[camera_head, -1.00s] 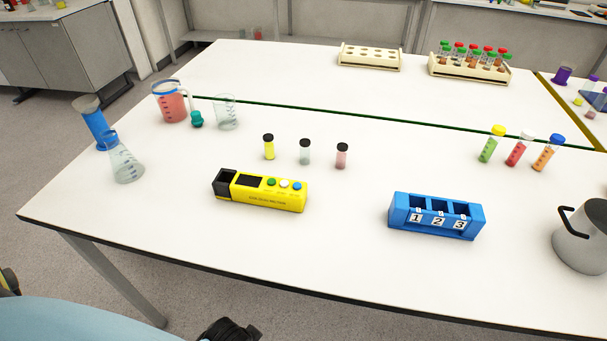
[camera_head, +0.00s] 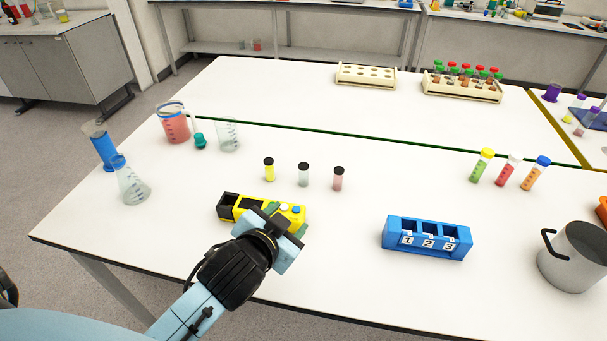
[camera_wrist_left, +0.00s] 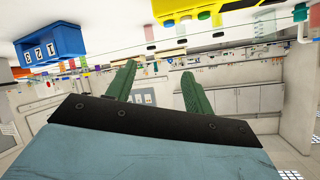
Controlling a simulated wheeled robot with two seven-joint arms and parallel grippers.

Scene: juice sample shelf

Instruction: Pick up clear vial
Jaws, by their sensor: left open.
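The clear vial (camera_head: 303,180) has a black cap and stands upright on the white table, in the middle of a row of three. A yellow vial (camera_head: 269,174) stands on its left and a pink vial (camera_head: 338,183) on its right. My left gripper (camera_head: 287,219) is in front of the row, over the right part of the yellow device (camera_head: 247,208), apart from the vials. In the left wrist view its green fingers (camera_wrist_left: 158,85) are spread, with nothing between them. My right gripper is not in view.
A blue numbered rack (camera_head: 424,252) stands right of my left gripper. A grey pot (camera_head: 573,260) is at the far right. A flask (camera_head: 131,190) and a red beaker (camera_head: 174,126) stand at the left. The table between vials and blue rack is clear.

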